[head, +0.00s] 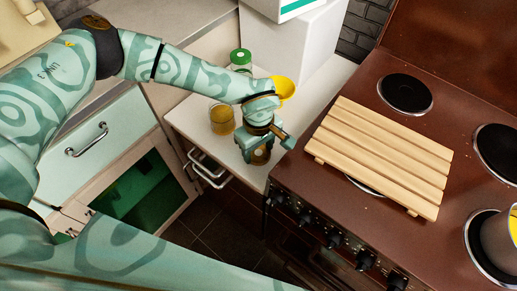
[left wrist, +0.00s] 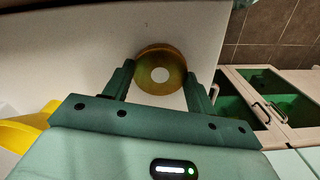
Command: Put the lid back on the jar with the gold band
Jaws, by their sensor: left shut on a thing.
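My left gripper (head: 266,142) points down over the pale counter left of the stove. It is shut on a round amber-gold thing (left wrist: 160,78), seen end-on with a pale disc at its middle in the left wrist view. My right gripper is not in view.
A green-lidded jar (head: 241,60) and a yellow bowl-like thing (head: 285,88) stand behind the gripper. A white box (head: 300,40) is at the back. A slatted wooden board (head: 380,155) lies on the brown stove (head: 455,105) to the right. A pot (head: 498,240) stands far right.

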